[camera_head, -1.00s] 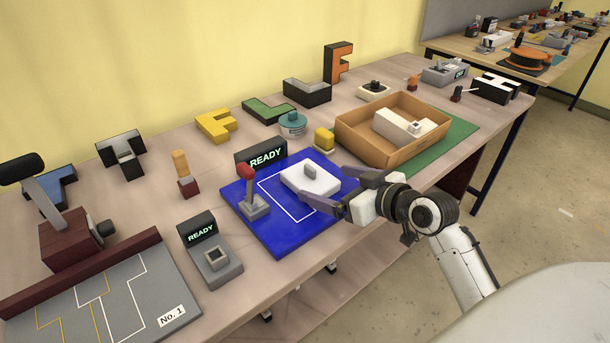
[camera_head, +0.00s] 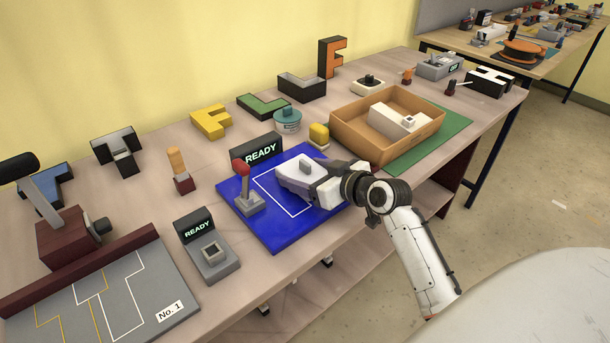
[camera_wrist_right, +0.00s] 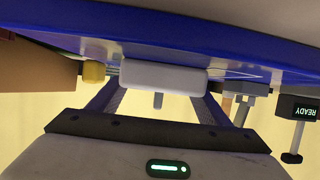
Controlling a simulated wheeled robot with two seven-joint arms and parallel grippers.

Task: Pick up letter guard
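A white slab with a grey upright knob (camera_head: 304,165), which looks like the letter guard, lies on the blue board (camera_head: 273,240). It also shows in the right wrist view (camera_wrist_right: 163,77), upside down, with its knob pointing down between my fingers. My right gripper (camera_head: 312,182) is low over the board at the slab's right side. Its fingers (camera_wrist_right: 157,98) are spread to either side of the knob. I cannot tell whether they touch the slab, and part of it is hidden behind the gripper. My left gripper is not in view.
A red-knobbed lever (camera_head: 246,190) and a READY sign (camera_head: 257,153) stand on the board's left and back. A yellow block (camera_head: 319,134) and a brown tray (camera_head: 345,147) holding a white piece are behind my gripper. Several letter blocks line the table's back.

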